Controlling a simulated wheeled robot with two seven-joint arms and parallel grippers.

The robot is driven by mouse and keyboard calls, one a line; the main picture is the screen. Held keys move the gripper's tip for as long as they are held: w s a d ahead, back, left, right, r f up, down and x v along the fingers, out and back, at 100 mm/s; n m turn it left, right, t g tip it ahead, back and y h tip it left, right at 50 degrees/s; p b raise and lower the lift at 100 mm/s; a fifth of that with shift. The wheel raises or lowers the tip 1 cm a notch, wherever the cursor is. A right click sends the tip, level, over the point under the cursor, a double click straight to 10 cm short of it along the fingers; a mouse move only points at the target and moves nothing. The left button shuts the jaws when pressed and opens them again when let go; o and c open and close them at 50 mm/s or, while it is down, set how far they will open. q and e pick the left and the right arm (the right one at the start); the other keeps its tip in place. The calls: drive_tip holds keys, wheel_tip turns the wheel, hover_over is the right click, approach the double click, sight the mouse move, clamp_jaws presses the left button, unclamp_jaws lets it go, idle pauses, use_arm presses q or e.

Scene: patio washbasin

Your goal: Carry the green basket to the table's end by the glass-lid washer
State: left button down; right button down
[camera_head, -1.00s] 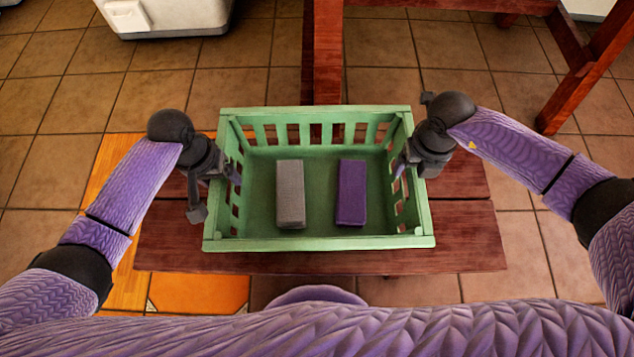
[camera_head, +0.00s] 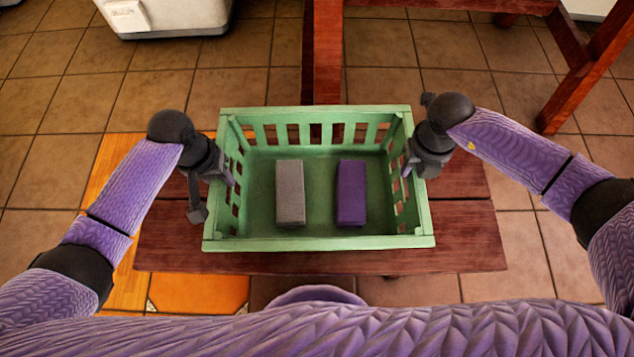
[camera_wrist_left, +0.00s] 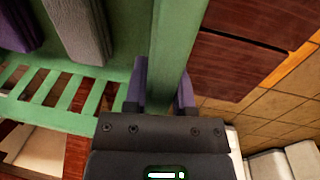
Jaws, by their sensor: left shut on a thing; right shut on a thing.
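The green basket (camera_head: 320,243) has slatted sides and holds a grey block (camera_head: 290,193) and a purple block (camera_head: 351,193). It is over a dark red wooden bench (camera_head: 320,262); I cannot tell whether it touches the wood. My left gripper (camera_head: 228,178) is shut on the basket's left side wall. In the left wrist view, its two fingers (camera_wrist_left: 160,95) straddle the green rim (camera_wrist_left: 175,50). My right gripper (camera_head: 408,165) is shut on the basket's right side wall. Its fingertips are partly hidden by the slats.
A larger red wooden table frame (camera_head: 575,60) stands at the upper right, with a leg (camera_head: 322,60) behind the basket. A white appliance (camera_head: 165,15) is at the upper left. Tiled floor (camera_head: 60,130) lies open on the left. An orange panel (camera_head: 200,293) lies at lower left.

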use_arm(q)
drive_tip(key=shift+r, duration=0.1)
